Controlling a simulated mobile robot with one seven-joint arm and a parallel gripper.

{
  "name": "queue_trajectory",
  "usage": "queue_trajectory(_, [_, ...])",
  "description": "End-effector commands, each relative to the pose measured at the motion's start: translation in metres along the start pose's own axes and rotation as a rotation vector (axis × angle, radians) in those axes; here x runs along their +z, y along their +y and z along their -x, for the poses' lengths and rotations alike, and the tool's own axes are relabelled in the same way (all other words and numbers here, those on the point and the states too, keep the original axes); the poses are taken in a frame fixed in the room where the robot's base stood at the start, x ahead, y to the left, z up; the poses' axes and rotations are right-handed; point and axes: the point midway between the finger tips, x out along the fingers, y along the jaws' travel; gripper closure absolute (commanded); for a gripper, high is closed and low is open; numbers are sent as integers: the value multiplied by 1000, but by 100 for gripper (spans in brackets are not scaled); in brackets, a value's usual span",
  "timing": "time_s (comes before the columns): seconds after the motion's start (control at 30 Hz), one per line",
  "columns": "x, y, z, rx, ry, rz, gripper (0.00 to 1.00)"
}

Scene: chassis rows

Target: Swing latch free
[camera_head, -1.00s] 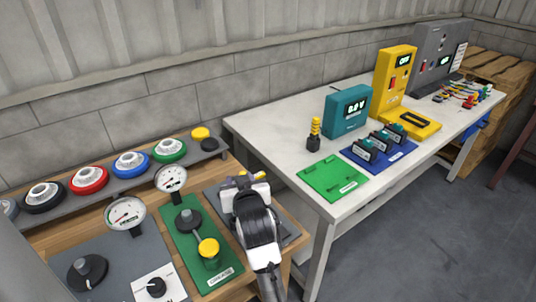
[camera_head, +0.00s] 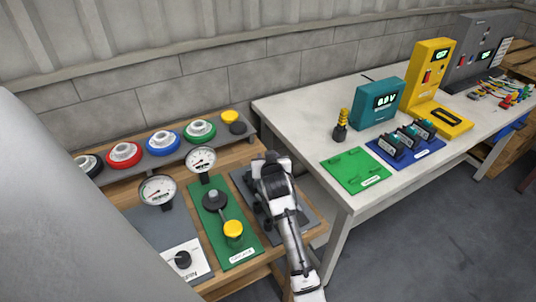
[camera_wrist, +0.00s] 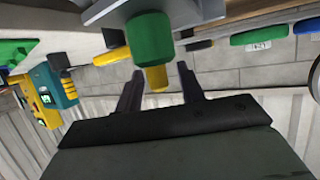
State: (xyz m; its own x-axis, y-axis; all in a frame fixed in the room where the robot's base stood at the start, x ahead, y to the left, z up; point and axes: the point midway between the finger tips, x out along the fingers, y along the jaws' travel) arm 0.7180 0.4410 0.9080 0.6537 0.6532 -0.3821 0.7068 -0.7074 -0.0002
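My gripper (camera_wrist: 159,82) is open in the wrist view, its two dark fingers apart. A green cylinder (camera_wrist: 150,38) with a yellow end (camera_wrist: 156,77) lies in line with the gap between the fingers, the yellow end near the fingertips. I see no clear grip on it, and cannot tell whether this is the latch's handle. In the head view my gripper (camera_head: 268,185) is above the grey plate (camera_head: 301,215) at the right end of the wooden bench. My arm and gripper hide most of what is mounted on that plate, so the latch's position cannot be told there.
Left of the gripper is a green plate (camera_head: 236,252) with black and yellow knobs. Two gauges (camera_head: 157,190) stand farther left. A shelf with coloured discs (camera_head: 162,142) runs behind. A white table (camera_head: 290,108) with a teal meter (camera_head: 376,106) is to the right, past a gap.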

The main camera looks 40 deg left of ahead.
Motion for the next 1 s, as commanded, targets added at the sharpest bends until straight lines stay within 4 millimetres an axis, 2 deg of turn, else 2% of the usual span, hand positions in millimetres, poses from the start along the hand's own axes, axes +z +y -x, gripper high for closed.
queue_trajectory(0.13, [0, 0, -8, 0, 0, 1, 61])
queue_trajectory(0.4, [0, 0, -9, 0, 0, 0, 61])
queue_trajectory(0.47, [0, 0, -9, 0, 0, 0, 67])
queue_trajectory(0.7, [0, 0, -9, 0, 0, 0, 98])
queue_trajectory(1.0, [0, -2, -10, 21, -1, -8, 100])
